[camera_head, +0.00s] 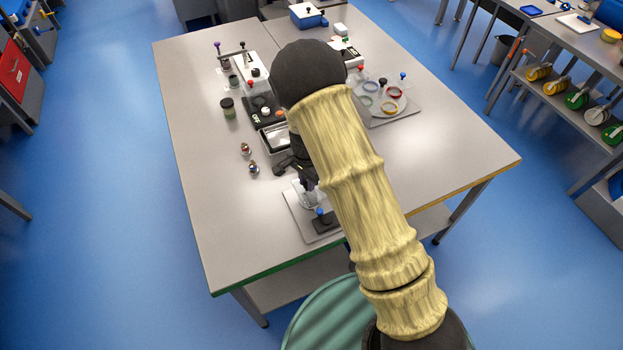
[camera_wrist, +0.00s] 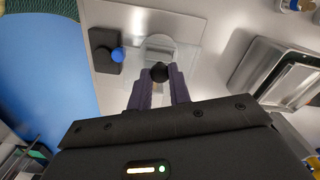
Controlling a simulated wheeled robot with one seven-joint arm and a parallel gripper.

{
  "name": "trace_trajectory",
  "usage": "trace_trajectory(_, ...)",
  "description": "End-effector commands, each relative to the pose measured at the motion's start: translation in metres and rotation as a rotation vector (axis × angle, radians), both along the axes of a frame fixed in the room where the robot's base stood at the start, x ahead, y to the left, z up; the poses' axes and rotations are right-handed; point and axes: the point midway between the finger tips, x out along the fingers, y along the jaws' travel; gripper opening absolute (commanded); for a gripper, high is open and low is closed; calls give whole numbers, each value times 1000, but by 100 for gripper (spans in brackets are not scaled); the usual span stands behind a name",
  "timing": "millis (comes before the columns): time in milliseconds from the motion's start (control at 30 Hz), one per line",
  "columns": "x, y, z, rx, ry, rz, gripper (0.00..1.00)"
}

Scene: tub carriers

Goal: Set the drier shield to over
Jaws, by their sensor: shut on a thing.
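The drier stands on a pale base plate (camera_head: 293,213) near the front edge of the table. A black block (camera_head: 324,222) with a blue ball knob is on the plate; the wrist view shows this knob (camera_wrist: 117,54) too. The clear shield (camera_wrist: 187,62) is see-through and its outline is faint, with a pale round disc (camera_wrist: 160,43) by it. My gripper (camera_wrist: 160,76) is shut on a small black knob (camera_wrist: 159,71) at the shield, to the right of the black block in the wrist view. Whether the shield is over the disc cannot be told.
A metal tray (camera_head: 274,138) lies just behind the drier; it is at right in the wrist view (camera_wrist: 262,72). Two small knobbed parts (camera_head: 249,158) and a dark-lidded jar (camera_head: 228,107) stand to the left. A plate with coloured rings (camera_head: 408,108) is at right. The table's front left is bare.

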Motion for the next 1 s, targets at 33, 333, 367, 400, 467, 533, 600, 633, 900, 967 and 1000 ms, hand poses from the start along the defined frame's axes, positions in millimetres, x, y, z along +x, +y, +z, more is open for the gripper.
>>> trace_trajectory(33,4,4,3,8,-14,2,0)
trace_trajectory(333,3,5,3,8,-12,4,42)
trace_trajectory(367,3,5,3,7,-12,4,42)
trace_trajectory(400,3,4,3,7,-10,4,42)
trace_trajectory(467,2,4,2,6,-8,3,42)
trace_trajectory(533,2,3,2,5,-8,3,42)
trace_trajectory(600,2,3,2,4,-5,2,42)
trace_trajectory(633,2,3,2,4,-5,2,42)
trace_trajectory(900,2,4,23,5,-7,6,42)
trace_trajectory(967,1,5,32,5,-8,6,42)
trace_trajectory(1000,2,6,39,6,-10,8,42)
